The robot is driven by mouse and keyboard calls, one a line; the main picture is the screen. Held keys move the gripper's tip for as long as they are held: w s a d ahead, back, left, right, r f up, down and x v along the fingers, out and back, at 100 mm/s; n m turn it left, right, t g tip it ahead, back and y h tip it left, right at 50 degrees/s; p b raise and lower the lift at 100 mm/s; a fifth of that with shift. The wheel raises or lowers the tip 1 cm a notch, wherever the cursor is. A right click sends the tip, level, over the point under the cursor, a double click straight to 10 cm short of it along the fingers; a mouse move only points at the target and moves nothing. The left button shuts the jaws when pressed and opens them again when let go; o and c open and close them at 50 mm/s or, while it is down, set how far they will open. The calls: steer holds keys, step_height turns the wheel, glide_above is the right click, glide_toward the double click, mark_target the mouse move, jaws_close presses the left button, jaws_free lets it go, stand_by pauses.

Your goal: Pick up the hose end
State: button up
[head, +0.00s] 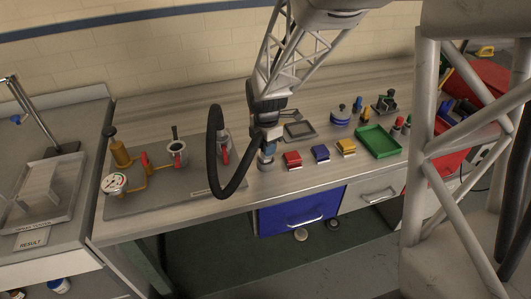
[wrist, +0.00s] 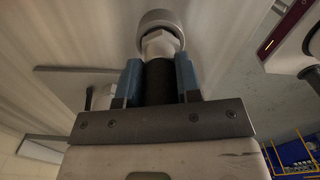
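The hose is a thick black tube (head: 212,125) that loops up beside a red-handled valve and across to my gripper. Its end carries a bright metal fitting with a hex part and a round collar (wrist: 160,25). My gripper (wrist: 157,82) has its two blue pads pressed on both sides of the black hose just behind this fitting. In the head view my gripper (head: 267,148) points down, and the metal hose end (head: 266,161) shows below it, close to the worktop. I cannot tell whether the fitting touches the worktop.
A grey panel (head: 165,198) on the left bears a pressure gauge (head: 115,183), brass pipework and red valve handles (head: 226,156). Red (head: 292,159), blue (head: 320,153) and yellow (head: 346,147) blocks stand right of my gripper. Beyond them lies a green tray (head: 378,141).

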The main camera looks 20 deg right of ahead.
steer(key=shift+c, duration=1)
steer(key=shift+r, duration=0.1)
steer(key=shift+r, duration=0.75)
step_height(320, 180, up, 2)
steer(key=shift+r, duration=0.1)
steer(key=s+r, duration=0.1)
steer(key=s, duration=1.5)
steer(key=shift+a, duration=0.4)
